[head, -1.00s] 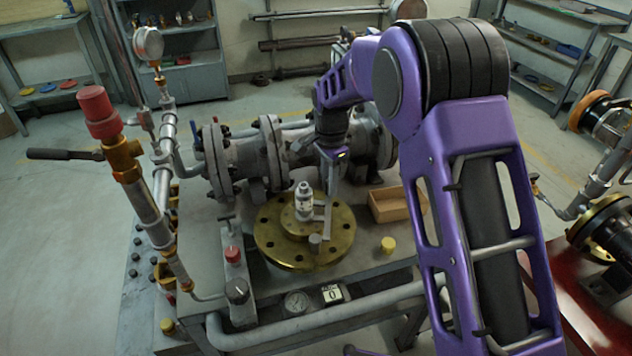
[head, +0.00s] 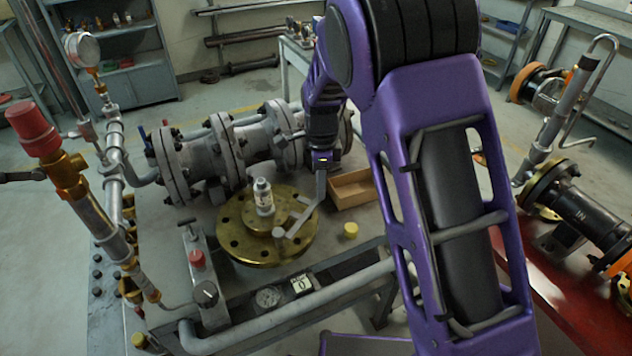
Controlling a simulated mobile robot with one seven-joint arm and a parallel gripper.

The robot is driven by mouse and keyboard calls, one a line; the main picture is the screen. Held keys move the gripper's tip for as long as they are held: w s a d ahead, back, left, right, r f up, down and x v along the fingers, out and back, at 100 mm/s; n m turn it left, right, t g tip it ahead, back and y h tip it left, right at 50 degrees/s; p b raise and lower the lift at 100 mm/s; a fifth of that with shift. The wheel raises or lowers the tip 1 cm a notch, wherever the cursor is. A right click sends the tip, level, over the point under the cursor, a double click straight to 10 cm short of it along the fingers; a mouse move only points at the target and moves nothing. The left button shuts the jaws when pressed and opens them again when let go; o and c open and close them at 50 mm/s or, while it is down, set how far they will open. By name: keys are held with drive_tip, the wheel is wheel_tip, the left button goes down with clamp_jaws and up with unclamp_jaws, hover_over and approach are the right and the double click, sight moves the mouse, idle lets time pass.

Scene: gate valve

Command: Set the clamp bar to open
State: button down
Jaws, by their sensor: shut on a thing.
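The clamp bar (head: 300,221) is a flat grey lever on top of the round brass flange (head: 232,246). It runs from a pivot near the flange's front middle up and to the right. A small silver cylinder with a label (head: 263,194) stands upright beside it on the flange's raised centre. My gripper (head: 320,196) reaches down from behind at the flange's right edge and is shut on the clamp bar's outer end. The exact grip is small and partly hidden by the fingers.
An open wooden box (head: 355,190) lies close to the right of my gripper. A yellow cap (head: 350,230) sits on the bench in front of it. Grey flanged pipework (head: 235,145) stands behind. A red-knobbed fitting (head: 197,262) stands at the left.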

idle(0.4)
drive_tip(key=c, duration=0.7)
unclamp_jaws()
drive_tip(key=shift+c, duration=0.2)
drive_tip(key=shift+r, duration=0.1)
wheel_tip(320, 180, up, 17)
drive_tip(key=p, duration=0.1)
drive_tip(key=shift+r, duration=0.15)
